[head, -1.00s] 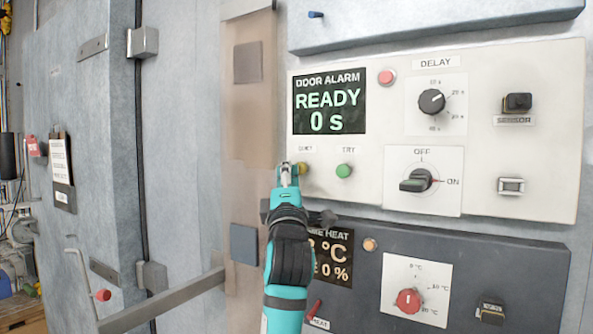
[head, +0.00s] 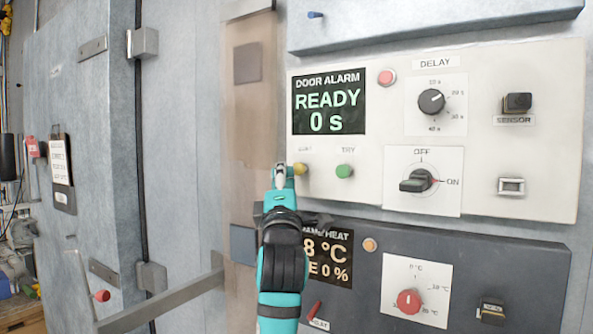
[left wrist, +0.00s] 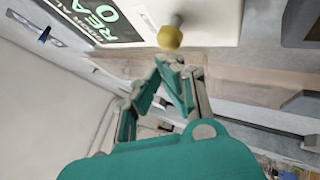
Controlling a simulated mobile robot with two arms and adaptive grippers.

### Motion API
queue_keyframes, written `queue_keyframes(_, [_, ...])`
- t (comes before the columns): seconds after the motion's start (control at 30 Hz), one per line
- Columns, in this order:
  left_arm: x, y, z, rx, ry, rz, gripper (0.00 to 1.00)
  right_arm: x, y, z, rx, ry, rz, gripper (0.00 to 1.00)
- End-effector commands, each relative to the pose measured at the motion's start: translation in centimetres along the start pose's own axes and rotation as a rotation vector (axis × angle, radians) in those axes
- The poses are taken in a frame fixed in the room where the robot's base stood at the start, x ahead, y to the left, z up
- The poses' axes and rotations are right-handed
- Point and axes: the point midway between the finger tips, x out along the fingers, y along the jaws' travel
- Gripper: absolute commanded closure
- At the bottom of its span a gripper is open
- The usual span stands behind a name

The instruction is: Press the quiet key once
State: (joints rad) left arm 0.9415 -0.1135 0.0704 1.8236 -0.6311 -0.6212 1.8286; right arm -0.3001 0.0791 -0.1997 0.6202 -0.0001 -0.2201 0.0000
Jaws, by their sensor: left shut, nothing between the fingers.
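The quiet key is a small yellow round button (head: 300,169) at the lower left of the white door alarm panel (head: 375,132). Its label above is partly legible. It also shows in the left wrist view (left wrist: 170,37), standing out from the panel on a short stem. My left gripper (head: 280,172) is shut and empty, its fingertips just left of the yellow button in the head view. In the left wrist view its tips (left wrist: 170,62) are close to the button, with a small gap in the picture. The alarm display (head: 329,104) reads READY 0 s. My right gripper is not in view.
A green button (head: 344,171) labelled TRY sits right of the yellow one. The delay knob (head: 431,102) and the OFF/ON switch (head: 416,181) are farther right. A dark frame heat panel (head: 480,262) is below. A metal door bar (head: 160,305) is at lower left.

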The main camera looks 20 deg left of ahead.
Motion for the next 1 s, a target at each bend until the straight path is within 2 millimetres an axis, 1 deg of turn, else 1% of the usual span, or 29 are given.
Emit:
queue_keyframes(0.17, [-0.5, 0.3, -0.4, -0.001, 0.001, 0.001, 1.00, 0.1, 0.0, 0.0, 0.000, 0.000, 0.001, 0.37])
queue_keyframes(0.6, [-3.3, 2.4, -2.4, -0.001, 0.001, 0.001, 1.00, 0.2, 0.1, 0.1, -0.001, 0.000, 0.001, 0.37])
queue_keyframes(1.0, [-3.5, 2.5, -2.5, 0.000, 0.000, 0.000, 1.00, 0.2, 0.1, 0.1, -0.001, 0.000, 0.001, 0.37])
